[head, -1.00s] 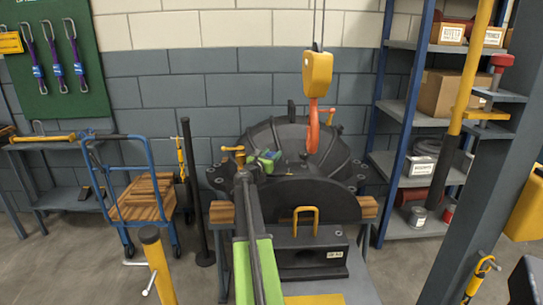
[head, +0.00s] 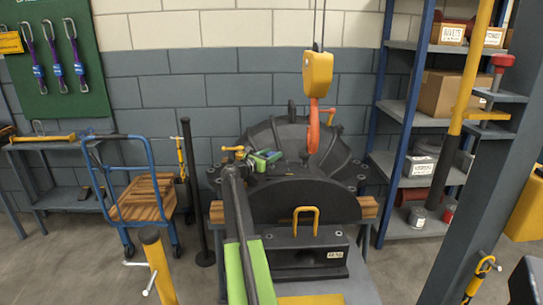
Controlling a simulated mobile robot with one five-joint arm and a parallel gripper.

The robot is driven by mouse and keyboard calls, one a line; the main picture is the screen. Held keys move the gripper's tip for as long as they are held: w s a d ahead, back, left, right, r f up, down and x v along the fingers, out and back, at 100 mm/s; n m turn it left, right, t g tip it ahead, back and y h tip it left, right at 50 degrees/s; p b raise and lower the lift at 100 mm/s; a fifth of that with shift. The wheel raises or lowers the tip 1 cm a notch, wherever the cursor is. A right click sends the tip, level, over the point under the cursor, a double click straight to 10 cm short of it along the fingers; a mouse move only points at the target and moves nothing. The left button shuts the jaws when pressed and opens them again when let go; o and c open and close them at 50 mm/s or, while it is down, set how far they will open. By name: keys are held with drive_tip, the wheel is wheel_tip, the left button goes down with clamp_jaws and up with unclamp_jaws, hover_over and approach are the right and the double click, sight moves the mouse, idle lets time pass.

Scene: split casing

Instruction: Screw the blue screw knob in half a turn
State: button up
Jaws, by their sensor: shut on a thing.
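A dark split casing (head: 300,203) with a ribbed, domed upper half stands in the middle of the head view. My gripper (head: 266,158), with green fingers, is at the casing's upper left flange. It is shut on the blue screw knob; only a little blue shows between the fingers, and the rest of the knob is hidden. A yellow knob (head: 233,149) stands just left of my gripper, and an orange-red knob (head: 330,113) stands at the back right of the casing.
A yellow crane block with an orange hook (head: 313,132) hangs over the casing, right of my gripper. A blue-framed cart (head: 146,196) and a black post (head: 192,190) stand left. Shelves (head: 425,120) and a grey column (head: 474,190) stand right.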

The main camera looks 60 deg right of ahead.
drive_tip(key=o, duration=1.4)
drive_tip(key=shift+s+d, duration=0.15)
drive_tip(key=shift+s, duration=0.05)
drive_tip(key=w+a, duration=0.1)
drive_tip(key=a, duration=1)
drive_tip(key=w+a, duration=0.1)
drive_tip(key=a, duration=0.5)
drive_tip(key=shift+w+a, duration=0.15)
drive_tip(key=shift+w, duration=0.15)
drive_tip(key=shift+s+f, duration=0.1)
